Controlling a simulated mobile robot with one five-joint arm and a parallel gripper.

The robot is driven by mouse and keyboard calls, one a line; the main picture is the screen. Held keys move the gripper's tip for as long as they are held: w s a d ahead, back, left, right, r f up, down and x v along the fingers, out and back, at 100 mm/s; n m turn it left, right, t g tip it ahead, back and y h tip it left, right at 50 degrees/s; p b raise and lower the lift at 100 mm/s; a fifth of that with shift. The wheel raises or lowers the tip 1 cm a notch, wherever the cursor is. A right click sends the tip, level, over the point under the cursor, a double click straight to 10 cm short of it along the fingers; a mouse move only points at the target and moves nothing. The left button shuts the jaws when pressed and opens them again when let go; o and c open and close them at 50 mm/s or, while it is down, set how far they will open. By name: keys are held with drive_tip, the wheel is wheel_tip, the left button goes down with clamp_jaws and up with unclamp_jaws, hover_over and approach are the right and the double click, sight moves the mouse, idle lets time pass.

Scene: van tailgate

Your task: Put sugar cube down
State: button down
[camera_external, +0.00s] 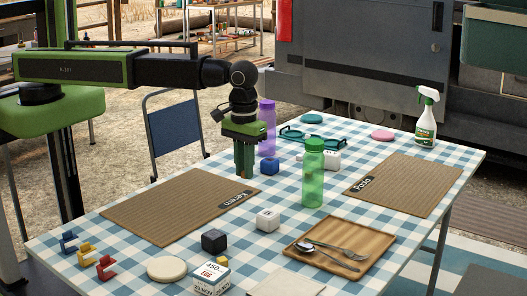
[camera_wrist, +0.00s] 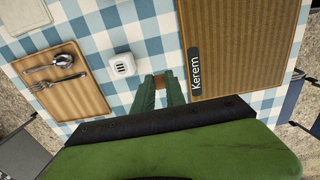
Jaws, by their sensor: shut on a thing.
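My gripper (camera_external: 244,172) points down over the table, by the far right corner of the mat marked Kerem. In the wrist view its two green fingers (camera_wrist: 160,90) are shut on a small brown block (camera_wrist: 159,79), seemingly the sugar cube. Only a little of the block shows between the fingertips. The Kerem mat (camera_external: 165,212) lies beside the fingers and also shows in the wrist view (camera_wrist: 240,50).
A blue cube (camera_external: 270,164), purple bottle (camera_external: 267,130) and green bottle (camera_external: 313,175) stand close to my gripper. A white cube (camera_external: 267,219) and black cube (camera_external: 214,240) are nearer the front. A wooden tray (camera_external: 375,232) holds cutlery. Checkered cloth is clear between them.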

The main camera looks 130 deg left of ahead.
drive_tip(key=b, duration=0.7)
hover_over(275, 202)
drive_tip(key=f, duration=0.7)
drive_tip(key=shift+d+f, duration=0.1)
drive_tip(key=shift+d, duration=0.2)
drive_tip(key=shift+a, duration=0.15)
wheel_tip(275, 202, down, 4)
drive_tip(key=b, duration=0.4)
drive_tip(key=shift+f, duration=0.15)
drive_tip(key=shift+r, duration=0.25)
drive_tip(key=shift+f, duration=0.25)
drive_tip(key=c, duration=1.4)
unclamp_jaws()
drive_tip(key=shift+r, duration=0.1)
drive_tip(key=shift+o, duration=0.2)
